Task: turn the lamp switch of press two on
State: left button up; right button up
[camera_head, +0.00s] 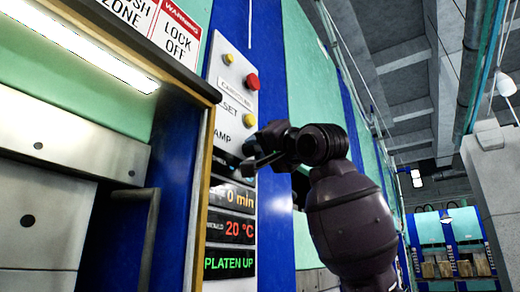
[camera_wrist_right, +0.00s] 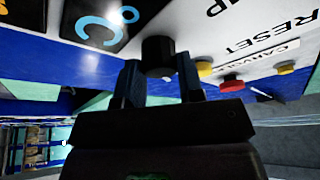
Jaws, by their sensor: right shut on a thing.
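A light grey control panel (camera_head: 235,70) stands on the press in the head view. A black knob (camera_wrist_right: 157,52) sticks out of the panel, beside lettering that is partly cut off; in the head view the lettering above that spot reads "AMP". My right gripper (camera_head: 255,157) is at the panel below this label and hides the knob there. In the wrist view my right gripper (camera_wrist_right: 161,78) is shut on the black knob, one finger on each side. The direction of the knob's pointer cannot be told. No press number is readable. My left gripper is out of view.
Red button (camera_head: 252,82) and yellow buttons (camera_head: 249,120) sit above the gripper. Displays (camera_head: 230,228) below it read "0 min", "20 °C" and "PLATEN UP". A white light strip (camera_head: 75,42) is lit over the press opening at left. Open hall lies at the right.

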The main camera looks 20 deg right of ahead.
jog(key=shift+m, duration=0.7)
jog(key=shift+h, duration=0.4)
jog(key=o, duration=0.9)
jog(key=shift+f, duration=0.1)
